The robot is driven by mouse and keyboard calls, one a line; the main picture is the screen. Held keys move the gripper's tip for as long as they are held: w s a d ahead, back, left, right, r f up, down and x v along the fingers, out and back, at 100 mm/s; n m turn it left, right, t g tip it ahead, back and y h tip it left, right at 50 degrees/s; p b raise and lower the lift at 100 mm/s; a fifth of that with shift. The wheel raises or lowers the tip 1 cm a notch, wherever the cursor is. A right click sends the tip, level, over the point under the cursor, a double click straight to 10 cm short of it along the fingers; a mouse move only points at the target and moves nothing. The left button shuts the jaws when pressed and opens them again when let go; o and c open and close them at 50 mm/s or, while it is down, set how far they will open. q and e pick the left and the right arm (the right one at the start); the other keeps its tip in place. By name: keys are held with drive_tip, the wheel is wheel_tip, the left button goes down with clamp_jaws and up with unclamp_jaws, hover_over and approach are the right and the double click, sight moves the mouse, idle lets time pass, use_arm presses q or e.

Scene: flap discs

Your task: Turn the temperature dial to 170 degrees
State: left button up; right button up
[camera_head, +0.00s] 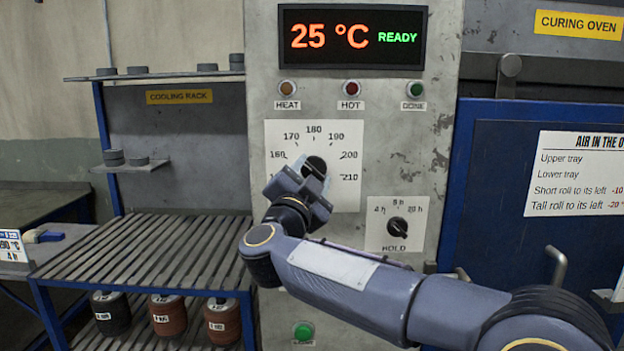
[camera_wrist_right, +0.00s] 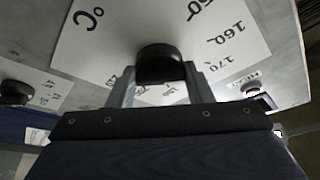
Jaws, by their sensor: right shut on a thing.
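The temperature dial is a black knob (camera_head: 315,166) on a white scale plate (camera_head: 343,135) in the middle of the grey control panel. Its scale shows 160, 170, 180, 190, 200 and 210. My right gripper (camera_head: 312,178) is at the knob and covers its lower left part in the head view. In the right wrist view the gripper's two fingers (camera_wrist_right: 160,88) stand on either side of the black knob (camera_wrist_right: 161,64), shut on it. The knob's pointer is hidden, so its setting cannot be read. My left gripper is not in view.
The display (camera_head: 352,37) reads 25 °C READY. Below it are the HEAT, HOT and DONE lamps. A smaller HOLD dial (camera_head: 397,228) sits at lower right, close above my right arm. A cooling rack (camera_head: 150,255) stands left; the blue curing oven door (camera_head: 500,215) is right.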

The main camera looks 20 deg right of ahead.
drive_tip(key=shift+m+g+h, duration=0.3)
drive_tip(key=shift+m+g, duration=0.3)
drive_tip(key=shift+m, duration=0.7)
drive_tip(key=o, duration=1)
drive_tip(key=shift+a, duration=0.1)
drive_tip(key=b+v, duration=0.1)
drive_tip(key=v, duration=0.6)
drive_tip(key=shift+s+a+b, duration=0.2)
drive_tip(key=shift+s+b, duration=0.15)
